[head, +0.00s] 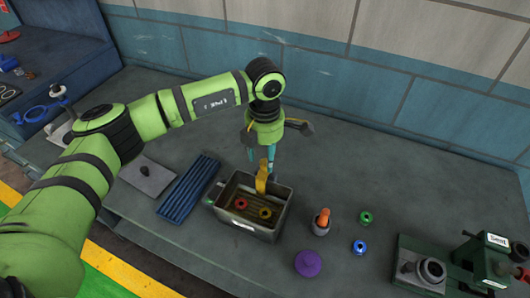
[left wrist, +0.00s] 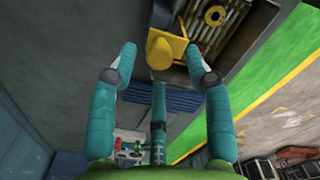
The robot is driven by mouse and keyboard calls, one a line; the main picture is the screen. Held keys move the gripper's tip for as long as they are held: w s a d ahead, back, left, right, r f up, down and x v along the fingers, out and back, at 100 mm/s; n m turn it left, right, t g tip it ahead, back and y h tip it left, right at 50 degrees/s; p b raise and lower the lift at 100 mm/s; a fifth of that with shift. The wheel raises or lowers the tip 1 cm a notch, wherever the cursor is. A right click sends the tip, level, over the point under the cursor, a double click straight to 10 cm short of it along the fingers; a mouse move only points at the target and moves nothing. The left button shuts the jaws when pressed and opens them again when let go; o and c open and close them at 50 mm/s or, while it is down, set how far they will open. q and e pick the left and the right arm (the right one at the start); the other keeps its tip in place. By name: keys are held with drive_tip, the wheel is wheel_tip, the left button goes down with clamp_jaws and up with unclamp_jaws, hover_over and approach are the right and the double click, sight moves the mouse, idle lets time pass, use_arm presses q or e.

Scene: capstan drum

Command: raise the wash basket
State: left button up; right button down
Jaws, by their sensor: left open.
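The wash basket's yellow handle (head: 262,180) stands up at the back of a grey metal tank (head: 278,223). A red ring (head: 241,203) and a yellow ring (head: 265,212) lie inside the tank; how deep the basket sits is hard to tell. My left gripper (head: 268,165) points down over the handle, its teal fingers spread. In the left wrist view the yellow handle (left wrist: 165,46) shows between and just beyond the open fingertips (left wrist: 161,62). I cannot tell whether any finger touches it. My right gripper is not in view.
A blue ribbed rack (head: 188,188) lies left of the tank. To its right are a cup with an orange-handled tool (head: 321,222), a purple knob (head: 308,263), a green ring (head: 366,217) and a blue ring (head: 359,247). A green machine (head: 480,262) stands far right. The bench behind is clear.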

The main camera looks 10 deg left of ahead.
use_arm(q)
drive_tip(key=shift+f, duration=0.8)
drive_tip(key=shift+d, duration=0.1)
clamp_jaws()
wheel_tip(320, 180, up, 6)
drive_tip(key=shift+w, duration=0.1)
drive_tip(key=shift+w+r, duration=0.1)
unclamp_jaws()
drive_tip(key=shift+r, duration=0.1)
drive_tip(key=shift+s, duration=0.2)
drive_tip(key=shift+w, duration=0.1)
